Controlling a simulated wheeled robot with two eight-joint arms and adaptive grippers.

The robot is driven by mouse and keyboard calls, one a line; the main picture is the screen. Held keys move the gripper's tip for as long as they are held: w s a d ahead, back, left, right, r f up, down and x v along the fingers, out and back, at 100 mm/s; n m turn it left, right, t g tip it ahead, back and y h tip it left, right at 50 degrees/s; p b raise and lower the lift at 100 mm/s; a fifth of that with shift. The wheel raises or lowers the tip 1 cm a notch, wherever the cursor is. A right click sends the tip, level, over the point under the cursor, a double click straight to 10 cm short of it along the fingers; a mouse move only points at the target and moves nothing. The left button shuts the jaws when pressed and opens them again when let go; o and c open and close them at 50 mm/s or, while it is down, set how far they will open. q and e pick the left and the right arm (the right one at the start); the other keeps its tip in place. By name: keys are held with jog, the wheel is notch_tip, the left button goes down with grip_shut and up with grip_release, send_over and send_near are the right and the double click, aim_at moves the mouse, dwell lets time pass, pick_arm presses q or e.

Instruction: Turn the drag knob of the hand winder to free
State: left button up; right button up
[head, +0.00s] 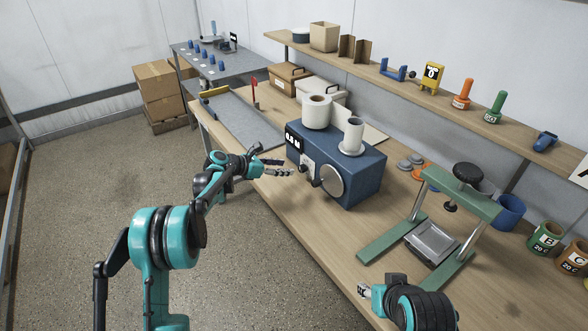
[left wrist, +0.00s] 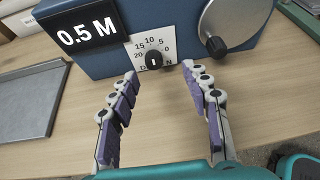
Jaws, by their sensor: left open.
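The hand winder is a blue box (head: 345,178) on the bench, with a white roll (head: 316,112) and a white spool post (head: 353,135) on top. Its front has a black "0.5 M" display (left wrist: 79,33), a grey crank disc (left wrist: 232,18) and a white dial plate (left wrist: 166,42) marked 0 to 20. The black drag knob (left wrist: 154,59) sits low on the plate; its small white mark looks roughly vertical. My left gripper (head: 286,167) is open and empty in front of the winder. In the left wrist view its fingertips (left wrist: 160,72) lie on either side of the knob, apart from it.
A black crank handle (left wrist: 216,46) lies close right of the knob. A grey tray (head: 240,118) lies left of the winder. A green press frame (head: 460,190) stands to the right, near my right arm. A shelf (head: 440,95) with bottles runs behind.

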aim_at(300, 169)
pick_arm(q)
jog(key=shift+w+a+f+n+h, duration=0.1)
jog(key=shift+w+f+n+h, duration=0.3)
jog(key=shift+w+f+n, duration=0.5)
jog(key=shift+f, duration=0.3)
jog(key=b+x, duration=0.2)
jog(key=x, duration=0.5)
jog(key=shift+w+d, duration=0.2)
jog(key=shift+d, duration=0.15)
grip_shut()
